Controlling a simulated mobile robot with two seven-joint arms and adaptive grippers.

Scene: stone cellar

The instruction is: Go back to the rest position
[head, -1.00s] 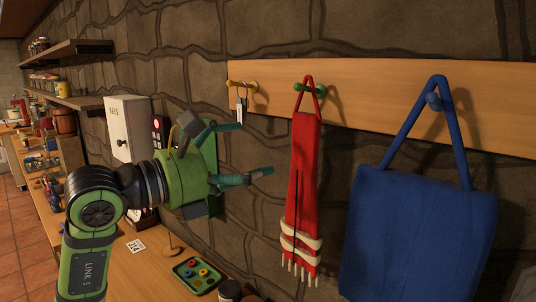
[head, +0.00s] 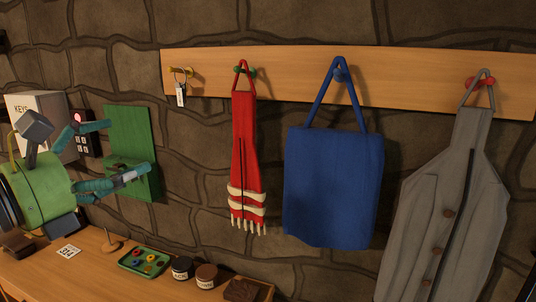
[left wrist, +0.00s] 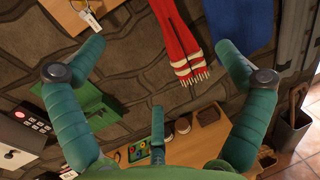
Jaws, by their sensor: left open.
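My left gripper (head: 118,150) is at the left of the head view, its teal fingers spread apart with nothing between them. It is in front of the stone wall, left of the hanging things. In the left wrist view the open fingers (left wrist: 160,75) frame the wall and the lower end of the red scarf (left wrist: 182,42), which is beyond them and not touched. My right gripper does not show.
A wooden rail (head: 420,88) holds keys (head: 181,95), a red scarf (head: 244,140), a blue bag (head: 333,185) and a grey coat (head: 450,205). Below, a wooden bench (head: 60,278) bears a green tray (head: 132,265) and jars (head: 182,268). A keypad (head: 90,145) and green holder (head: 128,125) are behind the gripper.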

